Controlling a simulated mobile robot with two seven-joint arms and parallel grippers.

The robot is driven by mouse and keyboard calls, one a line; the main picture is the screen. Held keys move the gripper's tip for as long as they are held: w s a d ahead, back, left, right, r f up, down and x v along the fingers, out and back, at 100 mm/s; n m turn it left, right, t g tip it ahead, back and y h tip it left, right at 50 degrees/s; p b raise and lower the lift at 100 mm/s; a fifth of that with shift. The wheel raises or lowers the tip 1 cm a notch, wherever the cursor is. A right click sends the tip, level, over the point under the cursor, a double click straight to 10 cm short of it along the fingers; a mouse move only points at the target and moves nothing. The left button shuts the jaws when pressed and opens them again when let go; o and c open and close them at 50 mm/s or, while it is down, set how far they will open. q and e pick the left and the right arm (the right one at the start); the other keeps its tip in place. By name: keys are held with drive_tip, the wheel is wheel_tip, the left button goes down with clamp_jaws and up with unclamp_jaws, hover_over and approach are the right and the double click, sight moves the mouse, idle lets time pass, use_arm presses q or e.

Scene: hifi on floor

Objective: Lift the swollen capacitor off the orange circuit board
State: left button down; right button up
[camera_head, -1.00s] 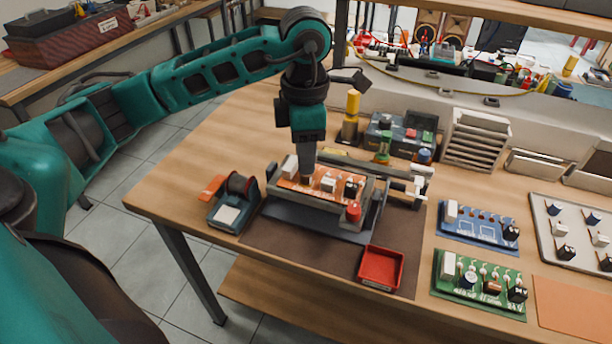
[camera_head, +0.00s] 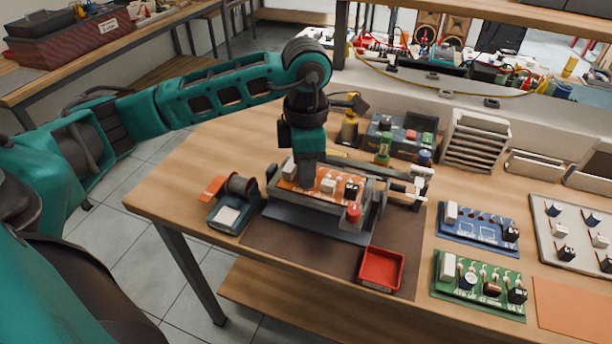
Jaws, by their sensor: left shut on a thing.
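The orange circuit board (camera_head: 319,196) sits in a grey holder (camera_head: 366,220) on a dark mat. White and black parts stand on the board. My left gripper (camera_head: 305,183) points straight down over the left half of the board, its tips low among the parts. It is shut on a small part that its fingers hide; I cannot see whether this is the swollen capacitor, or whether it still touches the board. My right gripper is not in view.
A red tray (camera_head: 381,268) lies in front of the holder. A solder spool stand (camera_head: 235,201) is at left. Blue (camera_head: 478,229) and green (camera_head: 478,284) boards lie at right, beside a pale parts tray (camera_head: 541,225). Bare wood shows at the front left.

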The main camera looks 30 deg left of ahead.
use_arm(q)
drive_tip(key=shift+r, duration=0.1)
wheel_tip(320, 180, up, 25)
drive_tip(key=p, duration=0.3)
drive_tip(key=shift+p, duration=0.3)
idle(0.8)
